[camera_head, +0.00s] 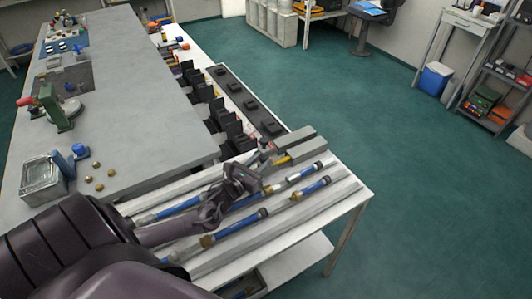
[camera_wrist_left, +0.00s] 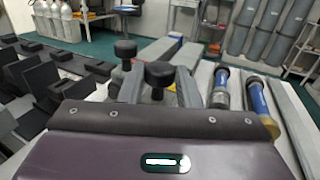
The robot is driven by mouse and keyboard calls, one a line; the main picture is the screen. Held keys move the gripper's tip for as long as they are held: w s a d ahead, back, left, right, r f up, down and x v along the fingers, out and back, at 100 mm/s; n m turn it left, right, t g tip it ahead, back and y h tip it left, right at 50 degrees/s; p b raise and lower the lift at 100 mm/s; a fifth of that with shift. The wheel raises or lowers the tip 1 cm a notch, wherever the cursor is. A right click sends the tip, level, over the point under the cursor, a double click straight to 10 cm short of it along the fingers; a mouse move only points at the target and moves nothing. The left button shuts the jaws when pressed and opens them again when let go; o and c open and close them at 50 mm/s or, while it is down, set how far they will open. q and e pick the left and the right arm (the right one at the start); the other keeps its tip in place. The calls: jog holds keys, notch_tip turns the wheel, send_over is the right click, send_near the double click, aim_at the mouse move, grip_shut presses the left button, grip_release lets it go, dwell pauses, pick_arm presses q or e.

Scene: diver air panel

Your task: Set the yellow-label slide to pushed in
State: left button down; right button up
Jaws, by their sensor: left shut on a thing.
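The yellow-label slide has a grey body (camera_head: 305,151) on the white bench, with its yellow label (camera_head: 282,160) at the near end. In the left wrist view its black knob (camera_wrist_left: 160,73) stands upright between my grey fingers, above a bit of yellow. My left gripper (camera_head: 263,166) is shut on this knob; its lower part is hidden. A second, similar slide (camera_head: 291,138) lies alongside, with a red label and its own black knob (camera_wrist_left: 125,48) beyond my left finger. My right gripper is not in view.
Blue cylinders with dark and brass ends (camera_head: 310,189) lie on the near side of the bench. Black brackets (camera_head: 235,137) stand in a row beyond the slides. A grey table (camera_head: 140,90) is at the left.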

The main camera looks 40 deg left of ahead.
pick_arm(q)
jog(key=c, duration=1.1)
grip_release()
jog(key=shift+o, duration=0.2)
jog(key=s, duration=0.6)
jog(key=shift+s+f+b, duration=0.1)
jog(key=shift+s+b, duration=0.1)
jog(key=shift+b, duration=0.2)
jog(key=shift+s, duration=0.8)
jog(key=shift+r, duration=0.2)
